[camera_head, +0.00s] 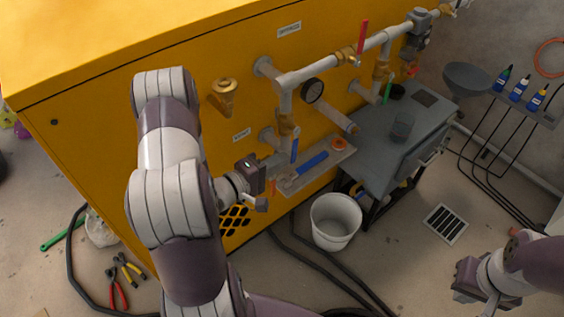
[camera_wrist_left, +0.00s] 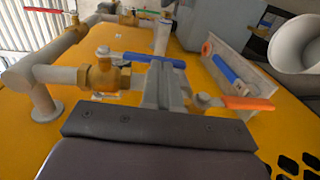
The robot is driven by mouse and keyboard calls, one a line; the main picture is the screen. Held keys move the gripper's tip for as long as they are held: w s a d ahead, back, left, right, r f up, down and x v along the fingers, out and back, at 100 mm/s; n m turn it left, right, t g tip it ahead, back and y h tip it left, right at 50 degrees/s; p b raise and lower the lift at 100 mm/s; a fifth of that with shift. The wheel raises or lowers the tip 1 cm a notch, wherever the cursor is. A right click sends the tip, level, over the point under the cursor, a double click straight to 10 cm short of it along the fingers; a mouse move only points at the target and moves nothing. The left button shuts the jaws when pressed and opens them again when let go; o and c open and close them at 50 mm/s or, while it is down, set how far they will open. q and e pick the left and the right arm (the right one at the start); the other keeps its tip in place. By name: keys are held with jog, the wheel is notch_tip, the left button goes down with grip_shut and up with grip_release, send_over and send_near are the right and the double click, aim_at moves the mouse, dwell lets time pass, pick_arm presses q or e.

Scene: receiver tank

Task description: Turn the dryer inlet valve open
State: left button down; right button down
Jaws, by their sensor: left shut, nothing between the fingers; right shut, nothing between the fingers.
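Several valves with coloured levers sit on the pipework; I cannot tell which is the dryer inlet valve. A brass valve (camera_head: 286,125) with a blue lever (camera_head: 294,150) is nearest my left gripper (camera_head: 279,167). In the left wrist view, the brass valve (camera_wrist_left: 105,76) is left of my shut, empty fingers (camera_wrist_left: 170,72). The blue lever (camera_wrist_left: 150,60) runs across just beyond the fingertips; contact is unclear. An orange lever (camera_wrist_left: 248,103) is right of them, also in the head view (camera_head: 273,187). My right gripper (camera_head: 470,282) is shut and empty, away from the pipes.
A grey tray (camera_head: 328,165) below the pipe holds another blue bar (camera_head: 312,162). A red lever (camera_head: 363,37) and green lever (camera_head: 387,92) are farther along. A grey cabinet (camera_head: 375,130), white bucket (camera_head: 335,220) and hoses stand right. Pliers (camera_head: 117,290) lie on the floor.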

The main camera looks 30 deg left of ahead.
pick_arm(q)
jog(key=shift+w+d, duration=0.25)
jog(key=shift+w, duration=0.25)
jog(key=shift+w, duration=0.1)
jog(key=shift+w+d+p, duration=0.25)
jog(key=shift+w+p, duration=0.25)
jog(key=shift+p, duration=0.15)
jog(key=shift+a+f, duration=0.1)
